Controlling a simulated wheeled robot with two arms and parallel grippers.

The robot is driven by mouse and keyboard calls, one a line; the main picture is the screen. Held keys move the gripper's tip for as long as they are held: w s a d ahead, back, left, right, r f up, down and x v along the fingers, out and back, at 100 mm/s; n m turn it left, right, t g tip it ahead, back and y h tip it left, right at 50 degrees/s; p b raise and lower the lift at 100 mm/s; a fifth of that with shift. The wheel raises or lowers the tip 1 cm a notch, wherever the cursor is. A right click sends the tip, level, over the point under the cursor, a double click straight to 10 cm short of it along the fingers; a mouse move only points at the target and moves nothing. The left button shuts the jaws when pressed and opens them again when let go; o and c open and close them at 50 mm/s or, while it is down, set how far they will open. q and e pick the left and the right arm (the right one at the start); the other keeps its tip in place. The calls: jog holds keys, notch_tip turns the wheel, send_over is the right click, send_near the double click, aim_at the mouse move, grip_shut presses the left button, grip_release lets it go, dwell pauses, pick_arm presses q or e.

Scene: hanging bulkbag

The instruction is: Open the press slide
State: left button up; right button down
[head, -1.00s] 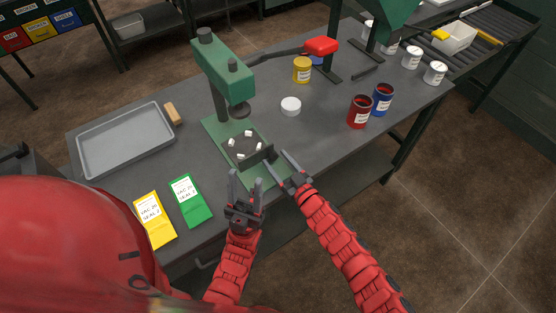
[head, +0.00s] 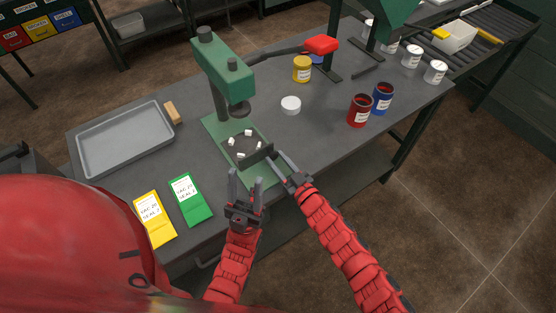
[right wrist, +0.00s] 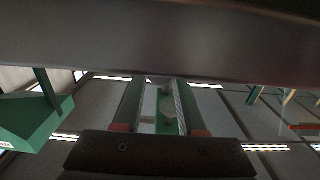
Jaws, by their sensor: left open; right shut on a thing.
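The green press (head: 222,70) stands on the grey table with its head above a slide. The slide carries a dark round plate (head: 240,143) with several small white pieces on it. A dark upright bar (head: 254,158) stands at the slide's near side. My right gripper (head: 274,156) is shut on this bar at its right end. In the right wrist view a grey surface fills the top, and the two fingers (right wrist: 155,105) reach up to it; the grip itself is hidden there. My left gripper (head: 246,177) is open and empty, fingers up, just in front of the slide.
Green (head: 190,200) and yellow (head: 155,219) packets lie left of my left gripper. A grey tray (head: 127,140) is at left. A white lid (head: 291,105), red (head: 360,111) and blue (head: 382,98) cans stand to the right. The red-ended press lever (head: 321,46) reaches right.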

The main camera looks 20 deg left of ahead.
dwell(0.8)
jog(key=v, duration=1.2)
jog(key=shift+s+d, duration=0.25)
jog(key=c, duration=0.5)
grip_release()
